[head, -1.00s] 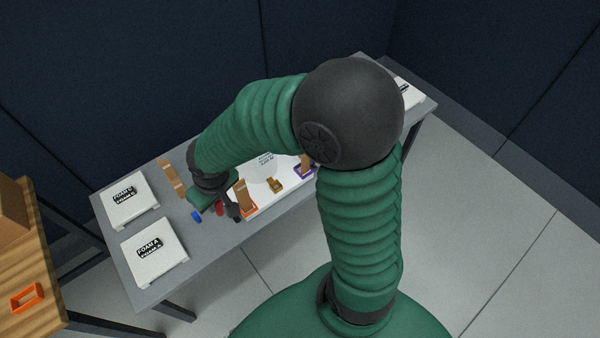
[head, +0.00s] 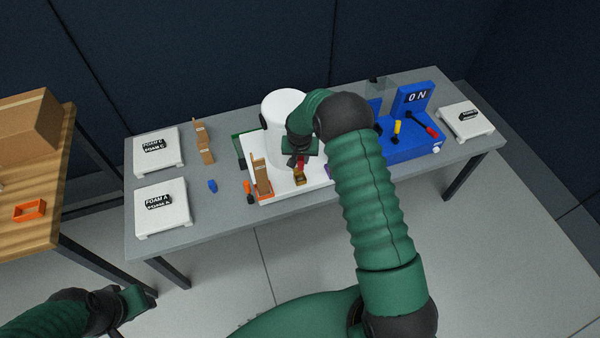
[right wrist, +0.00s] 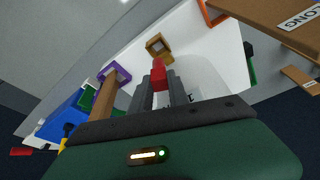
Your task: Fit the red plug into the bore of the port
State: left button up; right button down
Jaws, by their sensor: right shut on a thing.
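My right gripper (head: 299,157) is shut on the red plug (head: 301,166), above the white base of the tank. In the right wrist view the red plug (right wrist: 158,73) sticks out from between the fingers (right wrist: 158,90). The port is a gold-brown block (head: 300,179) on the white base. In the right wrist view the port (right wrist: 157,44) shows its square opening just beyond the plug's tip. I cannot tell whether plug and port touch. My left gripper (head: 138,301) is low at the left, away from the table; its jaws are unclear.
A white tank (head: 283,105) stands behind my right gripper. Brown strips in an orange holder (head: 262,180) and a purple holder (right wrist: 115,72) flank the port. A blue plug (head: 212,186) lies on the grey table. A blue ON box (head: 412,143) stands right; white foam stands (head: 162,207) stand left.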

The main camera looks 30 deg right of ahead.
aim_at(300, 168)
jog(key=x, duration=0.4)
jog(key=shift+s, duration=0.3)
jog(key=f, duration=0.1)
jog(key=a+f, duration=0.1)
jog(key=f, duration=0.1)
jog(key=shift+s+a+f, duration=0.1)
jog(key=shift+s+a, duration=0.05)
jog(key=shift+s, duration=0.15)
jog(key=shift+a+f, duration=0.15)
jog(key=shift+w+f, duration=0.1)
jog(key=shift+w, duration=0.05)
jog(key=c, duration=1.6)
grip_release()
jog(key=shift+w+f, duration=0.15)
jog(key=shift+c, duration=0.2)
jog(key=o, duration=0.4)
jog(key=shift+d, duration=0.5)
jog(key=shift+c, duration=0.2)
pick_arm(q)
jog(key=shift+d, duration=0.3)
